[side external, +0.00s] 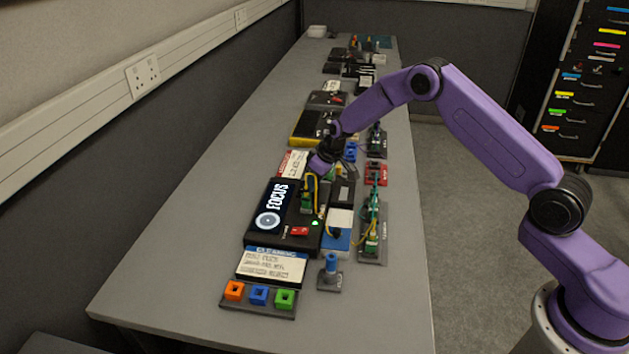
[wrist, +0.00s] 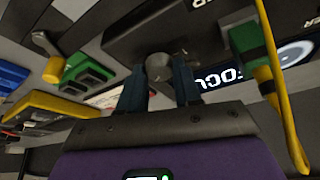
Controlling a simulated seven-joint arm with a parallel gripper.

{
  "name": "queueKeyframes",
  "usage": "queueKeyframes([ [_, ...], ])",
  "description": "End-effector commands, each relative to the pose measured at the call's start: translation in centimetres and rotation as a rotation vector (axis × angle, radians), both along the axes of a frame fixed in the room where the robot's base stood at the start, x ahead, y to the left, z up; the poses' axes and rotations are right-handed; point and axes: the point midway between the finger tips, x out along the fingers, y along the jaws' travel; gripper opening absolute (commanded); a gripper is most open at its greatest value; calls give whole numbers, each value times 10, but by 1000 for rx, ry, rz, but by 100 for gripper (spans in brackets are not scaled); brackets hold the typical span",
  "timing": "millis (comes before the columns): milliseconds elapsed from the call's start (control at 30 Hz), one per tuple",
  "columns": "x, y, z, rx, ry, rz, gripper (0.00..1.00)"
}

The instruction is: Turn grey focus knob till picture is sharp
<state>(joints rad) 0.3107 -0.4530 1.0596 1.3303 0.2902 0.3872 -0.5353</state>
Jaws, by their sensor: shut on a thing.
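The black focus unit (side external: 254,236) lies on the bench in the side view, with a lit screen (side external: 271,207) reading FOCUS above a ring pattern. The lettering looks crisp there. Part of the screen also shows in the wrist view (wrist: 222,83). The grey knob (wrist: 159,67) sits on the unit's side in the wrist view, between my two blue-grey fingertips. My gripper (wrist: 160,80) is shut on the knob. In the side view my gripper (side external: 318,163) is at the unit's far end, and the knob is hidden there.
A green plug with a yellow cable (wrist: 249,48) stands close beside my gripper. A red switch (side external: 299,231) and a green light (side external: 315,223) are on the unit. Cards, coloured sockets (side external: 258,295) and other devices crowd the bench. The bench's left side (side external: 190,225) is clear.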

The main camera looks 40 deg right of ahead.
Motion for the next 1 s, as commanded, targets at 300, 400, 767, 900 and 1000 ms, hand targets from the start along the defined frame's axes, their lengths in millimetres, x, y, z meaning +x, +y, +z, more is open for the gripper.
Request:
queueKeyframes([
  [300,-2,3,0,-2,2,-227,3],
  [400,-1,3,0,-1,1,-290,3],
  [767,-1,3,0,-1,3,-448,3],
  [900,-1,3,0,-1,3,-476,3],
  [1000,-1,3,0,-1,3,-485,3],
])
